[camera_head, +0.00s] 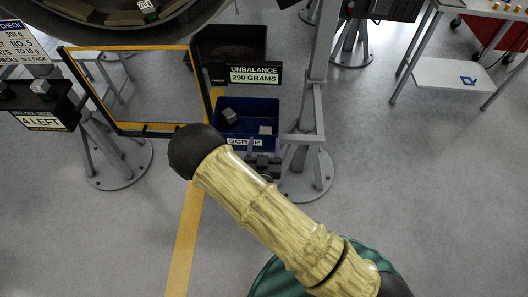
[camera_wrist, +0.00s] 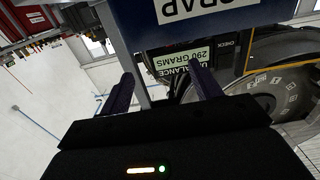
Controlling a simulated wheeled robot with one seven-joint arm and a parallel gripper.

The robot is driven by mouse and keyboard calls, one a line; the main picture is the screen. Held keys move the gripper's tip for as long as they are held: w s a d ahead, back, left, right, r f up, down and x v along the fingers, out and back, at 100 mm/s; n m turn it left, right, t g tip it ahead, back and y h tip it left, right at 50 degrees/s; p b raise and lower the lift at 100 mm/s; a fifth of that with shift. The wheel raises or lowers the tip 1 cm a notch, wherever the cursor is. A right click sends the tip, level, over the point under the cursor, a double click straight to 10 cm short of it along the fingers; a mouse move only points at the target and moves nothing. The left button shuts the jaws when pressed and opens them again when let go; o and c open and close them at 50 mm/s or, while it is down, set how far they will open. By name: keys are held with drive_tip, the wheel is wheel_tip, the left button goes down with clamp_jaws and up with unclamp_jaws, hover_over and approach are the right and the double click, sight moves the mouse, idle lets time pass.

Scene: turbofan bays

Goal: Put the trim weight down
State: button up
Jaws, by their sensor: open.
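My gripper (camera_head: 262,168) is at the front of the blue SCRAP bin (camera_head: 276,104), partly hidden behind my arm. In the wrist view its two fingers (camera_wrist: 163,75) stand apart with nothing between them. A grey block (camera_head: 229,116) and a smaller pale block (camera_head: 265,130) lie in the blue bin. Another grey block (camera_head: 40,86) sits on the black holder (camera_head: 14,100) at left, above a sign ending in "4 LEFT". A small pale block (camera_head: 147,6) shows on the round engine part at the top. I cannot tell which block is the trim weight.
A black bin (camera_head: 232,42) stands behind the blue one, with an UNBALANCE 290 GRAMS sign (camera_head: 255,75). A yellow-and-black frame (camera_head: 140,127) stands left of the bins. A grey post (camera_head: 316,60) rises at right. The floor at lower right is clear.

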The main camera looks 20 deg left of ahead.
drive_tip(key=shift+v, duration=0.8)
drive_tip(key=shift+w, duration=0.15)
drive_tip(key=shift+s, duration=0.2)
